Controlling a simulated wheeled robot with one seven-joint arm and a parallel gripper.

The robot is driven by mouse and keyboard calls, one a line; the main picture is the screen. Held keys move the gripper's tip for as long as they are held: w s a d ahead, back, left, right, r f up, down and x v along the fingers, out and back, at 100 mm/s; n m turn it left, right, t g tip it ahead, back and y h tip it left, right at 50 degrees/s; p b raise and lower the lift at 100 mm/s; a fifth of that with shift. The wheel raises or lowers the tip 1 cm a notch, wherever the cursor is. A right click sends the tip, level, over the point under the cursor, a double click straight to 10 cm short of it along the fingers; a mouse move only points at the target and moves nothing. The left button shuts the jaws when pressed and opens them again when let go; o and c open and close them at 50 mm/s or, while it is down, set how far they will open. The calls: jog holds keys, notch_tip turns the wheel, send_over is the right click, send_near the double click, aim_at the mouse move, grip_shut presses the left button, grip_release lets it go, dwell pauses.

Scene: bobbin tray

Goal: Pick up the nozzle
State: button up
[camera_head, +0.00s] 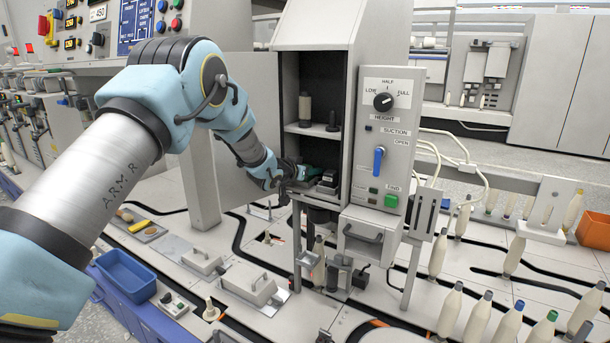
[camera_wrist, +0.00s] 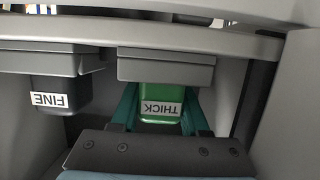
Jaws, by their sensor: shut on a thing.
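The nozzle between my fingers is a green block labelled THICK (camera_wrist: 160,92); the label appears upside down. It sits under a grey block in the wrist view. My gripper (camera_wrist: 160,110) has a teal finger on each side of it and is shut on it. To the left is a dark block labelled FINE (camera_wrist: 62,92), apart from my fingers. In the head view, my gripper (camera_head: 308,173) reaches into the lower part of the open cabinet (camera_head: 344,90). The green nozzle cannot be made out clearly there.
Cabinet walls stand close around my gripper. A shelf above it holds a bobbin (camera_head: 305,110) and a dark spool (camera_head: 333,120). The control panel (camera_head: 386,140) is to the right. A drawer (camera_head: 364,238) is below. A blue bin (camera_head: 127,274) stands at left.

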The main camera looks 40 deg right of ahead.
aim_at(315, 158)
grip_shut()
jog(key=shift+r, duration=0.1)
jog(key=shift+r, duration=0.2)
notch_tip(315, 158, up, 3)
jog(key=shift+r, duration=0.1)
jog(key=s+a, duration=0.2)
jog(key=a, duration=0.6)
jog(key=s+a+b, duration=0.1)
jog(key=s+a, duration=0.1)
jog(key=a, duration=0.7)
jog(key=shift+s+a, duration=0.25)
jog(key=shift+s, duration=0.05)
